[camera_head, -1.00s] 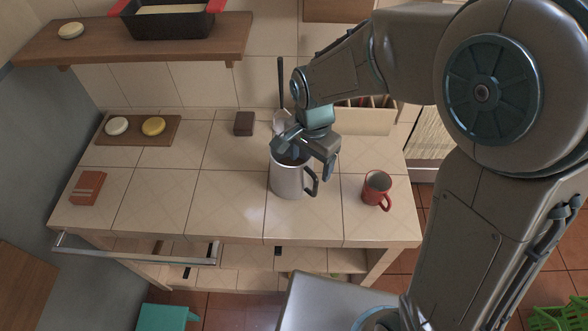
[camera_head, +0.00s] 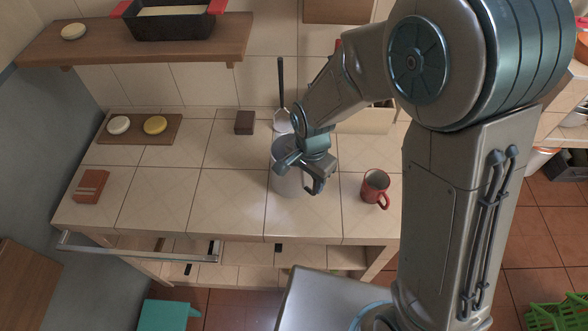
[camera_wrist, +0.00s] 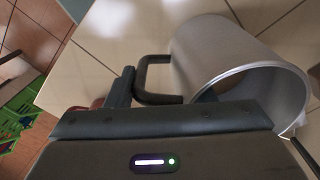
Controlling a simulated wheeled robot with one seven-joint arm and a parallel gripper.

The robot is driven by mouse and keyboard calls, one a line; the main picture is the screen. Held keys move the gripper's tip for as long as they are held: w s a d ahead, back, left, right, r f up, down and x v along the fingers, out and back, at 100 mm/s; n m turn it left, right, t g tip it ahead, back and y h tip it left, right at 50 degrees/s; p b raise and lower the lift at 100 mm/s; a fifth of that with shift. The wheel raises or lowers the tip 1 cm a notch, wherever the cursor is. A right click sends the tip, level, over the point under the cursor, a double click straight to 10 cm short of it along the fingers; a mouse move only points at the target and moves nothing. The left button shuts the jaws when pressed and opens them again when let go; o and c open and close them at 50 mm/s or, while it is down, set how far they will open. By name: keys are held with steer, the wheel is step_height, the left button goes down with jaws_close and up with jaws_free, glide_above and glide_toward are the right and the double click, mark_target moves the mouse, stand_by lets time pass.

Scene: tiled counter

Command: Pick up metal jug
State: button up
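The metal jug (camera_head: 287,183) is a grey cylinder standing upright on the tiled counter. In the wrist view the jug (camera_wrist: 230,60) fills the right side, with its open rim facing me and its dark handle pointing left. My gripper (camera_head: 302,174) is over the jug's upper right part in the head view and hides its handle and part of its rim. The fingers are spread. In the wrist view one finger (camera_wrist: 122,88) is close beside the handle's outer side; I cannot tell whether it touches. The other finger is mostly hidden.
A red mug (camera_head: 375,187) stands just right of my gripper. A ladle (camera_head: 282,120) and a small brown box (camera_head: 244,122) are behind the jug. A board (camera_head: 140,129) with two round items and a red-brown box (camera_head: 91,186) are on the left. The counter's middle left is clear.

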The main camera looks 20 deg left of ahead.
steer(key=c, duration=0.7)
steer(key=shift+c, duration=0.2)
steer(key=shift+r, duration=0.1)
